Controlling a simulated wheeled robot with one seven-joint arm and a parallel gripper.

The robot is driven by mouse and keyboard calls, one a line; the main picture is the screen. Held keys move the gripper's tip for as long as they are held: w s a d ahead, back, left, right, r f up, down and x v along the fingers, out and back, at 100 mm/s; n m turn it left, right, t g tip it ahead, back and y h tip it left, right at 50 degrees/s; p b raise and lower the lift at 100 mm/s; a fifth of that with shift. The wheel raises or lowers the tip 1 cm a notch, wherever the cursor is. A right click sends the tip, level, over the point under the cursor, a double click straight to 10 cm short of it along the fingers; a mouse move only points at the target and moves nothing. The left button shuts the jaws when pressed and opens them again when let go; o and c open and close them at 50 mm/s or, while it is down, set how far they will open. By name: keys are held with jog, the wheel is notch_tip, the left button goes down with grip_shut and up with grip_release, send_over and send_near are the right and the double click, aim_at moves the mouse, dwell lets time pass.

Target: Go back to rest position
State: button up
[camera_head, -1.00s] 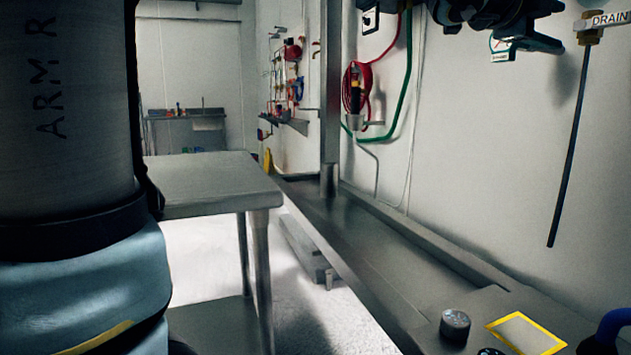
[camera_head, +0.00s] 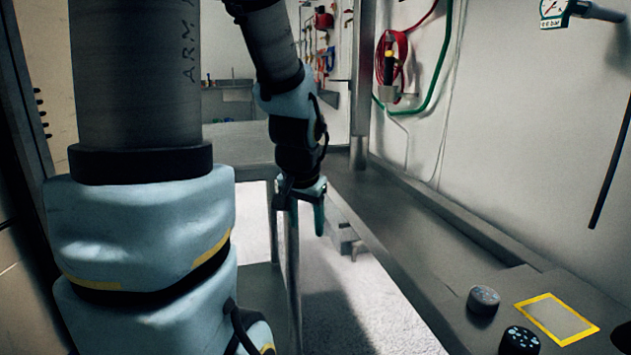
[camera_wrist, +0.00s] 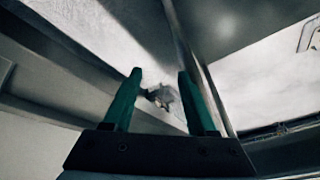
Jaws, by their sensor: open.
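My gripper (camera_head: 305,208) hangs at the end of my arm in the head view, pointing down beside the steel table. In the wrist view my gripper (camera_wrist: 160,82) shows two green fingers set well apart. Nothing is between them. Below and beyond the fingertips is the pale floor, with a small grey object (camera_wrist: 162,96) on it that I cannot make out. My arm's large upper link fills the left of the head view.
A steel table (camera_head: 248,160) stands behind my arm. A long metal ledge (camera_head: 400,215) runs along the right wall, with dark knobs (camera_head: 484,299) and a yellow-framed panel (camera_head: 557,318) at its near end. A red hose (camera_head: 401,52) hangs on the wall. Pale floor (camera_head: 325,290) is open between.

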jog(key=s+a+f+n+g+p, duration=0.1)
jog(key=s+a+f+n+g, duration=0.3)
jog(key=s, duration=0.3)
notch_tip(320, 180, up, 20)
jog(key=t+p, duration=0.1)
jog(key=p, duration=1.8)
jog(key=shift+a+p, duration=0.3)
jog(key=shift+a, duration=0.1)
jog(key=shift+r, duration=0.1)
